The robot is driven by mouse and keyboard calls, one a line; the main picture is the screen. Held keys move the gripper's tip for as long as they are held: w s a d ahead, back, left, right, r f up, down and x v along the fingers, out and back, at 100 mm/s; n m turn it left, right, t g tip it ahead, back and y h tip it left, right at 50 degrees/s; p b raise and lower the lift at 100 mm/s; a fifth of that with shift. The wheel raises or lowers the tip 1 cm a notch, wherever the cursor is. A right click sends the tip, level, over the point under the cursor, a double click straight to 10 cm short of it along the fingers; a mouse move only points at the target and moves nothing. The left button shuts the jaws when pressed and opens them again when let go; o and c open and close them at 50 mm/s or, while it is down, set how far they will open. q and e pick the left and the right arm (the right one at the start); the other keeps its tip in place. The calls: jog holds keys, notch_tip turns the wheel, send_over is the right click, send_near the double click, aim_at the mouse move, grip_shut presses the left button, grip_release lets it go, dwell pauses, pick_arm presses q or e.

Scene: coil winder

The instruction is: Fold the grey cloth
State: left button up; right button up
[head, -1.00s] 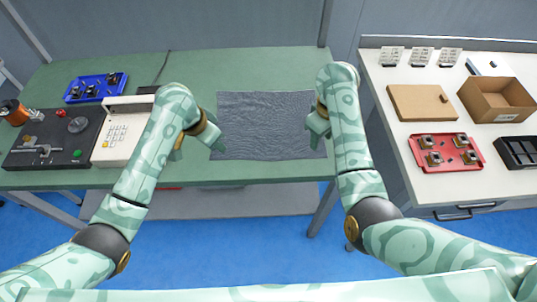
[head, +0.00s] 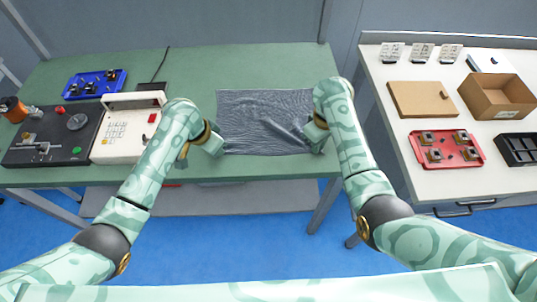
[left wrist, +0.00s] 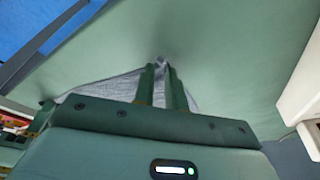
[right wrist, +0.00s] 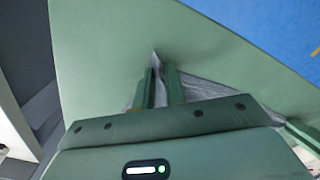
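The grey cloth (head: 258,108) lies on the green table, its far part flat and its near part wrinkled, with a diagonal ridge toward the right. My left gripper (head: 217,147) is at its near left corner, and my right gripper (head: 314,138) is at its near right corner. In the left wrist view the fingers (left wrist: 162,82) are close together with a cloth tip between them. The right wrist view shows the same at the other fingers (right wrist: 161,80). Both grippers look shut on the cloth. The near corners are partly hidden by the grippers in the head view.
A cream keypad unit (head: 113,137), a dark winder (head: 45,140) and a blue tray (head: 110,74) stand left on the green table (head: 200,72). A white bench at right holds a cardboard box (head: 497,97) and a red tray (head: 428,161). Green table behind the cloth is clear.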

pick_arm(q)
jog(key=shift+f, duration=0.1)
grip_shut()
pick_arm(e)
jog(key=shift+f, duration=0.1)
grip_shut()
jog(key=shift+s+d, duration=0.1)
